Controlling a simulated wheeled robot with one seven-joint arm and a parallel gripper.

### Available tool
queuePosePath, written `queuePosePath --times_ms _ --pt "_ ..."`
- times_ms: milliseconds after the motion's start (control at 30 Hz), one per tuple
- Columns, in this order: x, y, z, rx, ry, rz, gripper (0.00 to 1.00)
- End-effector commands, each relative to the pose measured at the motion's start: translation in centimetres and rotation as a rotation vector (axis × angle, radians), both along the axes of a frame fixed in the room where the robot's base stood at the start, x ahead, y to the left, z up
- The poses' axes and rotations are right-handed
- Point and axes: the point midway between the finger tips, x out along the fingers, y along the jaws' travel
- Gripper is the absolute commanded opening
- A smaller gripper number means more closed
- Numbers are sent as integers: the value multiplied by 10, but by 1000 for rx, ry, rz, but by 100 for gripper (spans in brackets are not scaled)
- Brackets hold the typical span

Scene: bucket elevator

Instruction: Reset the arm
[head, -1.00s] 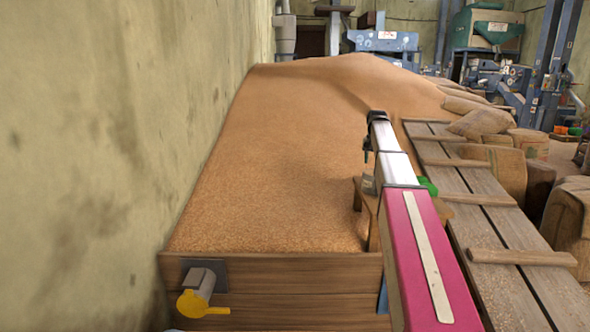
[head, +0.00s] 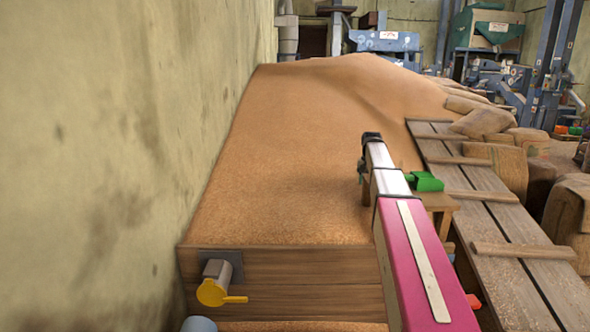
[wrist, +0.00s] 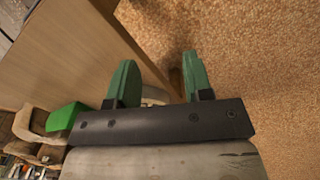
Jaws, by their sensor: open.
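My gripper shows in the wrist view (wrist: 158,82) with its two green fingers spread apart and nothing between them. Grain lies beyond the right finger and a flat wooden board (wrist: 75,45) lies beyond the left one. In the head view my arm reaches forward from the bottom, and its dark end is near the right side of the grain heap (head: 290,150). The fingers themselves are mostly hidden by the arm in the head view.
A green bucket-like object (head: 428,183) is beside my arm, near a small wooden stand (head: 437,202). A plank walkway (head: 480,200) runs along the right. A plaster wall (head: 120,130) closes the left.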

Motion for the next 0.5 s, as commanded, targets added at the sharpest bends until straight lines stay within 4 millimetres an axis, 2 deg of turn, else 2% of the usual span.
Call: queuePosePath --times_ms 33,167,267,500 --pt "-13 6 -14 0 3 9 46" --pt "-40 20 -49 0 4 41 46" --pt "-72 35 -86 0 4 72 46" --pt "-163 70 -172 0 4 164 46"
